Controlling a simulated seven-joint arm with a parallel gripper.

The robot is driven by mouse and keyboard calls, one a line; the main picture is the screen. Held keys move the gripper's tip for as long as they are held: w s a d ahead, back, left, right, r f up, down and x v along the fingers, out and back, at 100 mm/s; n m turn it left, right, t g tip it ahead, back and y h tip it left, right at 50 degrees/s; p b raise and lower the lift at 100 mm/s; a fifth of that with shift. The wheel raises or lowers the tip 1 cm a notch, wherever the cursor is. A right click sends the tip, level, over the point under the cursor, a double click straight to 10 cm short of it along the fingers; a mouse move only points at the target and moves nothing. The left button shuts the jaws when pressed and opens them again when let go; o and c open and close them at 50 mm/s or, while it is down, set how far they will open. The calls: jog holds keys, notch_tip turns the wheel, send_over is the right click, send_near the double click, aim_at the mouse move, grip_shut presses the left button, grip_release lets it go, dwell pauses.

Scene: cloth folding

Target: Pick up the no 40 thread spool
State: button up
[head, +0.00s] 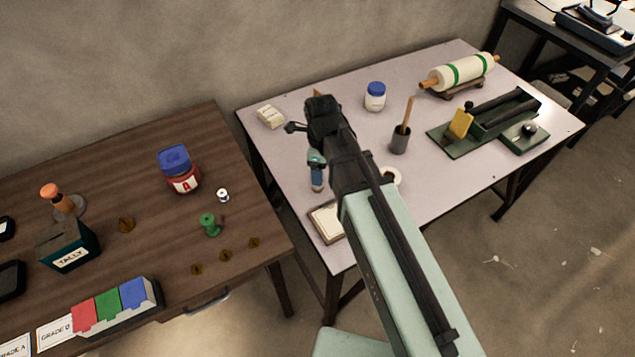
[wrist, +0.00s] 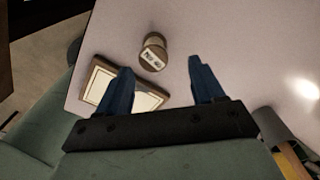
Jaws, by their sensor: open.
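The no 40 thread spool (wrist: 153,55) stands on the pale table in the wrist view. It is a small brown cylinder with a pale label on its end reading "No 40". My gripper (wrist: 160,66) is open, with its two dark blue fingers apart and nothing held between them. The spool appears between and just beyond the fingertips, nearer the left finger; the height gap is unclear. In the head view my gripper (head: 318,184) hangs over the pale table's left part, and I cannot make out the spool for certain; my arm covers part of that area.
A framed pale board (wrist: 101,84) lies beside the spool, partly behind the left finger. On the pale table (head: 290,150) are a blue-lidded jar (head: 375,97), a dark pot (head: 400,141) and a green-striped roller (head: 460,72). A brown table (head: 120,170) holding several items stands left.

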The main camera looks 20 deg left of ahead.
jog(key=shift+s+a+f, duration=0.15)
jog(key=shift+s+f, duration=0.05)
jog(key=shift+f, duration=0.8)
jog(key=shift+s+a+f, duration=0.1)
jog(key=shift+s+f, duration=0.05)
jog(key=shift+f, duration=1.45)
jog(key=c, duration=1.1)
jog(key=shift+r, duration=0.15)
